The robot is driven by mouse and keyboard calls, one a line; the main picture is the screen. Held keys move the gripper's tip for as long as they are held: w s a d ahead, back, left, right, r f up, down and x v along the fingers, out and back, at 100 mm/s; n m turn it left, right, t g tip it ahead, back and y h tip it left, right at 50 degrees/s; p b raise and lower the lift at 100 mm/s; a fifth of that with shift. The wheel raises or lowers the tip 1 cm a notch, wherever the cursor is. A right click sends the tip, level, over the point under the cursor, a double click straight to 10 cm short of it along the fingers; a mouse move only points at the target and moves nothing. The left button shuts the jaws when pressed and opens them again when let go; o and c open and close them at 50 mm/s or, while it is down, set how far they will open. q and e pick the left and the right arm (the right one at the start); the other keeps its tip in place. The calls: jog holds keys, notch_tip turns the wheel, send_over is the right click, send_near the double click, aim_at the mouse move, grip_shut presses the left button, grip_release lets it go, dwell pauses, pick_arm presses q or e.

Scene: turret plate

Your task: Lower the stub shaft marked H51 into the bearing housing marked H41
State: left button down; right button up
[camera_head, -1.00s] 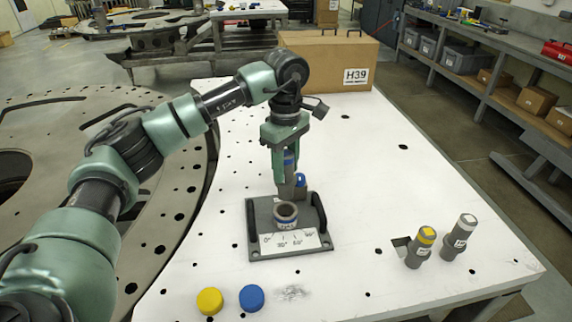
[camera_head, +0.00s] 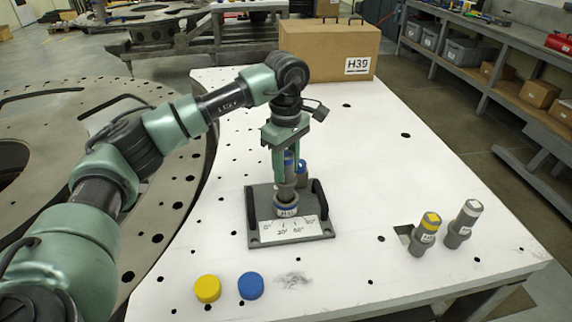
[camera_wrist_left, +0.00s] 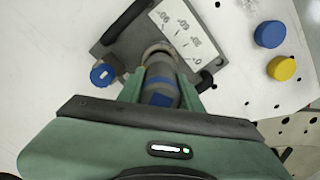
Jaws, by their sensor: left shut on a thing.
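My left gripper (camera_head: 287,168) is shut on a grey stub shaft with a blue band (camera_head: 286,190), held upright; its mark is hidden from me. The shaft's lower end is at the mouth of the bearing housing (camera_head: 287,209), a short grey ring with a blue band and a label too small to read surely. I cannot tell how far it is inside. In the left wrist view the gripper (camera_wrist_left: 160,95) grips the shaft (camera_wrist_left: 160,84), and the housing rim (camera_wrist_left: 158,50) shows just beyond its end. My right gripper is not in view.
The housing sits on a grey plate (camera_head: 262,238) with two dark handles and an angle scale. A blue-topped piece (camera_head: 302,168) stands close behind. Yellow (camera_head: 207,288) and blue (camera_head: 251,286) caps lie in front. Yellow-topped (camera_head: 425,235) and white-topped (camera_head: 463,224) shafts stand right.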

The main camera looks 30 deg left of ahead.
aim_at(286, 182)
pick_arm(q)
jog(key=shift+f+b, duration=1.2)
jog(key=shift+f, duration=0.65)
jog(key=shift+f+b, duration=0.35)
jog(key=shift+f, duration=0.25)
jog(key=c, duration=0.9)
grip_release()
jog(key=shift+f, duration=0.1)
